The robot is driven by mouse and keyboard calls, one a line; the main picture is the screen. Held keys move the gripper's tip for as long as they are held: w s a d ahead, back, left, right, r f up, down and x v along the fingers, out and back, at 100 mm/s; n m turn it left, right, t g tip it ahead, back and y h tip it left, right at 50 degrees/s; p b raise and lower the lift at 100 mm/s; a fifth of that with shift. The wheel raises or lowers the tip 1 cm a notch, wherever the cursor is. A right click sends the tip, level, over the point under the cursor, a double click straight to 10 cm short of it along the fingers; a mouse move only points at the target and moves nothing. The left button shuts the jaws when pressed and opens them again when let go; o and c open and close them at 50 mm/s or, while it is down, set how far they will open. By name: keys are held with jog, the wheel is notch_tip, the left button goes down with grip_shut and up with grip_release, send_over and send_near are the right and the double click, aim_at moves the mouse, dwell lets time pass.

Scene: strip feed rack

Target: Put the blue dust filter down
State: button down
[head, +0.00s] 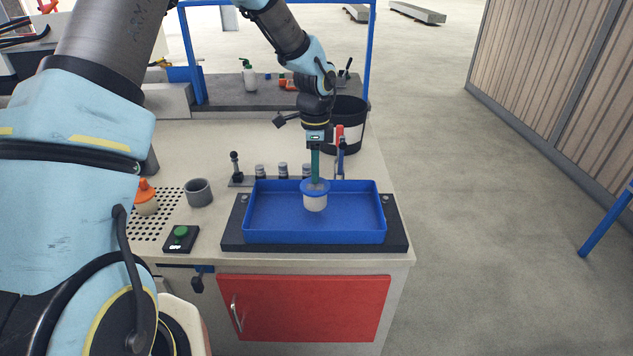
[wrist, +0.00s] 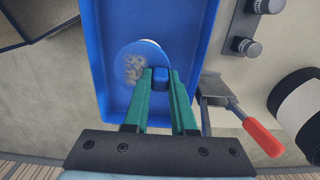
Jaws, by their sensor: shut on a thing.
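The blue dust filter (head: 315,198) has a blue round top and a pale, whitish lower body. In the head view it is at the blue tray (head: 262,232), over the tray's middle. I cannot tell whether its underside touches the tray floor. My gripper (head: 315,180) comes down from above with green fingers. In the wrist view my gripper (wrist: 160,78) is shut on a small blue knob on top of the filter (wrist: 135,62). The filter's blue disc has a speckled, dusty patch. Most of its pale body is hidden beneath the disc in that view.
The tray sits on a dark base at the bench's front right edge. A grey cup (head: 199,192), a green button box (head: 181,238) and a black bin (head: 347,125) are nearby.

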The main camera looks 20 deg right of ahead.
jog(key=shift+f+p, duration=0.35)
jog(key=shift+f, duration=1.45)
jog(key=c, duration=0.7)
grip_release()
jog(key=shift+f, duration=0.1)
jog(key=shift+c, duration=0.2)
notch_tip(320, 180, up, 12)
jog(key=shift+r+b, duration=0.15)
jog(key=shift+b, duration=0.9)
